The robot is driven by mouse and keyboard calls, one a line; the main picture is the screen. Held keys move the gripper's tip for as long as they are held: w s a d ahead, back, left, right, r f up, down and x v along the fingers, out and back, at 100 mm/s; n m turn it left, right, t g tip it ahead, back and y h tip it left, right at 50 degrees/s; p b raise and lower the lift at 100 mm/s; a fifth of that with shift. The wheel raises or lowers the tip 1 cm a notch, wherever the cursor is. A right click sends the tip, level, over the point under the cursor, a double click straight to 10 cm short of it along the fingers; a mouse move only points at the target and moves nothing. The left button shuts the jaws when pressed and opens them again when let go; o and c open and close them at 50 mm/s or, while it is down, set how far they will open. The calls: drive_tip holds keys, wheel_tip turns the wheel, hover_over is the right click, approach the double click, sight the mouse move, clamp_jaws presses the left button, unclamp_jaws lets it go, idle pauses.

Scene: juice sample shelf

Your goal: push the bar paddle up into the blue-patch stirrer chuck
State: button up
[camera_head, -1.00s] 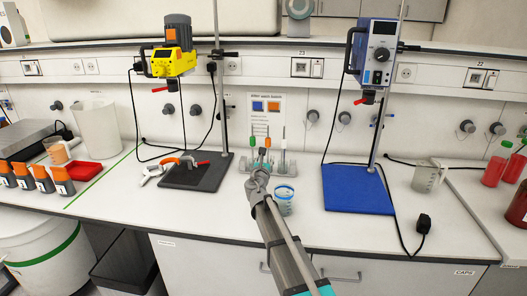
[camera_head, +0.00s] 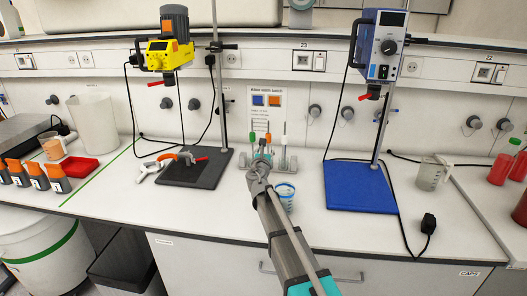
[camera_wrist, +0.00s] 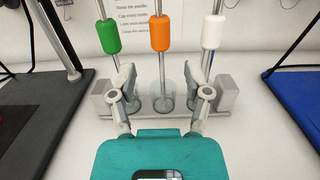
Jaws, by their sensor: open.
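A rack (camera_head: 285,163) holds upright paddles with green, orange and white sleeves. In the wrist view, the green paddle (camera_wrist: 109,36) is at left, the orange paddle (camera_wrist: 160,33) in the middle and the white paddle (camera_wrist: 212,32) at right. I cannot tell which is the bar paddle; their lower ends are partly hidden. My gripper (camera_wrist: 160,85) is open and empty, its fingers on either side of the orange paddle's line, with no clear contact. The blue stirrer (camera_head: 384,45), with a small blue patch, hangs on a stand at right; its chuck (camera_head: 374,91) is below.
A yellow stirrer (camera_head: 166,53) stands at left over a dark base plate (camera_head: 190,177). A blue base plate (camera_head: 355,190) lies under the blue stirrer. A blue-marked cup (camera_head: 286,194) stands close beside my arm. A clear jug (camera_head: 431,174) is at right.

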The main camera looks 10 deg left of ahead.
sight(268, 139)
drive_tip(key=shift+w+d+r+p, duration=0.1)
drive_tip(key=shift+w+r+p, duration=0.05)
drive_tip(key=shift+w, duration=2)
drive_tip(key=shift+w+d+r+p, duration=0.1)
drive_tip(key=shift+w+r+p, duration=0.05)
drive_tip(key=shift+w, duration=2)
clamp_jaws()
drive_tip(key=shift+r, duration=0.1)
drive_tip(key=shift+r+p, duration=2.45)
drive_tip(key=shift+p, duration=0.1)
